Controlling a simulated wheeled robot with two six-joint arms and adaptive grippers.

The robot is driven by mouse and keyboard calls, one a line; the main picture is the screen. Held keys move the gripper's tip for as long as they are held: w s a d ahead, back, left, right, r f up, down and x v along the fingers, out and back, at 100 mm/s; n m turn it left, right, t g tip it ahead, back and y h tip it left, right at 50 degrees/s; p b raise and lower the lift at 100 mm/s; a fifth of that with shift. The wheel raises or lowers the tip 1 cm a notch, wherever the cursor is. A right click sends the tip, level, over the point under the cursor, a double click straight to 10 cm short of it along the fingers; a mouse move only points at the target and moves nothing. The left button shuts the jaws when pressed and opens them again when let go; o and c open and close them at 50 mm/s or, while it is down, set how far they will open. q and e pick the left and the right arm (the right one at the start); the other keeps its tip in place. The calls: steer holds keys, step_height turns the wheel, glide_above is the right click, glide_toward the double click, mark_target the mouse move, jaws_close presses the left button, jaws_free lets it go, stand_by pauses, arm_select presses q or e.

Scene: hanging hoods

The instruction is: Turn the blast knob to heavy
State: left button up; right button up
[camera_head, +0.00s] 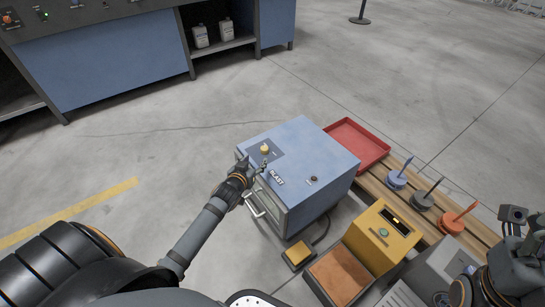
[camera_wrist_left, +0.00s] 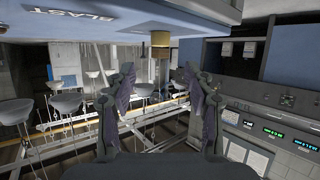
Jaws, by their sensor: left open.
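The blast knob (camera_head: 264,149) is a small yellow knob on a dark plate on top of the blue cabinet marked BLAST (camera_head: 310,146). Its markings are too small to read, so its setting cannot be told. My left gripper (camera_head: 257,168) is open at the near left edge of the cabinet top, just short of the knob. In the left wrist view the knob (camera_wrist_left: 160,43) stands ahead of and between the spread fingers (camera_wrist_left: 160,90), with a visible gap; nothing is held. My right arm (camera_head: 510,265) is at the lower right; its fingers are not clear.
A red tray (camera_head: 357,143) sits behind the cabinet on a wooden bench. Blue, grey and orange spiked discs (camera_head: 452,222) stand along it. A yellow box (camera_head: 383,232) and a small yellow pedal (camera_head: 299,254) are near. A long blue counter (camera_head: 110,60) is at the back, with open floor between.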

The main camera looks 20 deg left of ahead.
mark_target(263, 150)
arm_select(q)
steer(key=b+x, duration=0.5)
steer(key=x, duration=0.4)
steer(key=shift+a+f, duration=0.1)
steer(key=shift+f, duration=0.1)
steer(key=shift+w+b, duration=0.35)
steer(key=shift+w, duration=0.3)
jaws_close()
steer(key=shift+a, duration=0.1)
